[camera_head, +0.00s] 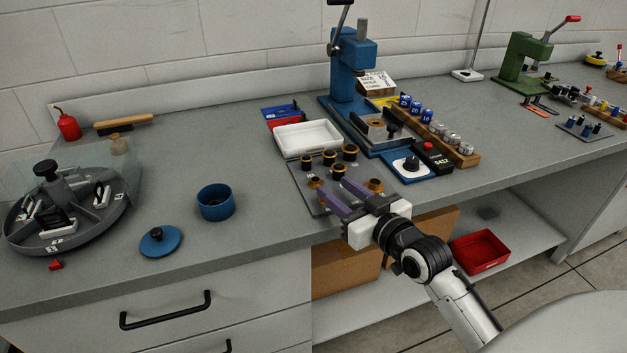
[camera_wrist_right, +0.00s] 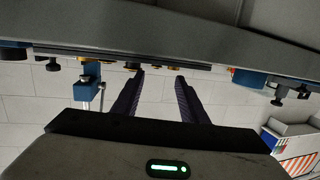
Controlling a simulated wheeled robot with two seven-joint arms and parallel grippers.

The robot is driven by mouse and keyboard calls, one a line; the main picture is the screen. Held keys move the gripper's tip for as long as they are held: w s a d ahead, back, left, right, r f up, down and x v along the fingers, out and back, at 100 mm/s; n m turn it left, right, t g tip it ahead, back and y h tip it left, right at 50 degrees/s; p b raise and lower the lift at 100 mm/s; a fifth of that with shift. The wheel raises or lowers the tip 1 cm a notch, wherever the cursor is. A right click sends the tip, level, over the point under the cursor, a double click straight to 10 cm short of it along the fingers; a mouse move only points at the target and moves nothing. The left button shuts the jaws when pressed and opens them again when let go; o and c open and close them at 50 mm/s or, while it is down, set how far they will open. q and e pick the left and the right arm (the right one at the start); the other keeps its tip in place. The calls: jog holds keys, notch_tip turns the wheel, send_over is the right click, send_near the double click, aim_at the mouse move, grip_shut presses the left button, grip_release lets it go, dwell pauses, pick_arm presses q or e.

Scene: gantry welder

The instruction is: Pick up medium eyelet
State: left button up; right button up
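A grey plate (camera_head: 300,186) at the bench's front edge carries several small pieces. Some are black with yellow bands, such as one banded piece (camera_head: 350,151); at the front are a copper-coloured piece (camera_head: 316,182) and another copper-coloured piece (camera_head: 375,184). I cannot tell which is the medium eyelet. My right gripper (camera_head: 331,185) reaches over the plate's front, purple fingers apart, with one fingertip by the left copper piece. In the wrist view the open, empty right gripper (camera_wrist_right: 160,75) points at the bench edge, with a brass piece (camera_wrist_right: 132,67) near the left fingertip. My left gripper is out of view.
A white tray (camera_head: 308,137) and a blue press (camera_head: 352,75) stand behind the plate. A blue cup (camera_head: 216,203), blue lid (camera_head: 160,242) and round grey carousel (camera_head: 110,215) are to the left. A wooden block (camera_head: 462,152) with weights is to the right.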

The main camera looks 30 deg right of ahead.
aim_at(313, 178)
jog(key=w, duration=0.2)
jog(key=w+f, duration=0.1)
jog(key=w, duration=0.1)
jog(key=w+f, duration=0.1)
jog(key=w, duration=0.1)
jog(key=shift+a, duration=0.2)
jog(key=shift+s, duration=0.1)
grip_shut()
